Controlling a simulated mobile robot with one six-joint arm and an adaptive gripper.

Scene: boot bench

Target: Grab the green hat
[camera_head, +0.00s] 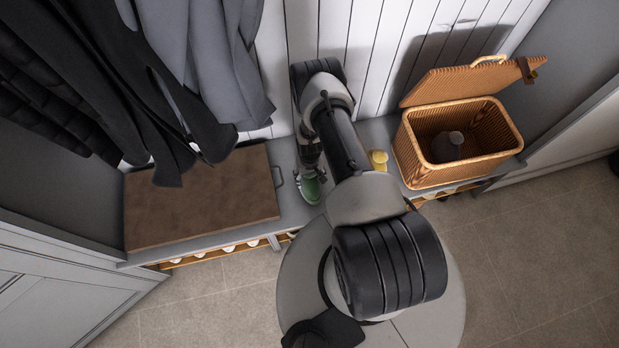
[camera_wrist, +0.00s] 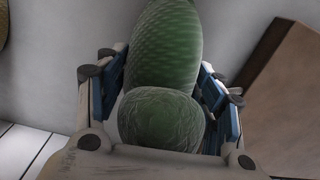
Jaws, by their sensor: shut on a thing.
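The green hat (camera_head: 310,190) is on the grey bench in the head view, just below my gripper (camera_head: 312,172). In the wrist view, the green hat (camera_wrist: 165,60) fills the middle, with a rounded knitted part nearest the camera and a longer part beyond. My gripper (camera_wrist: 165,88) is shut on the hat, with a blue-lined finger on each side of it. My arm hides part of the bench around the hat in the head view. I cannot tell whether the hat still touches the bench.
A brown cushion (camera_head: 200,200) lies on the bench (camera_head: 292,205) to the left. A small yellow thing (camera_head: 378,160) sits right of my arm. An open wicker basket (camera_head: 420,165) holding a dark grey thing (camera_head: 447,146) stands farther right. Dark coats (camera_head: 130,80) hang at upper left.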

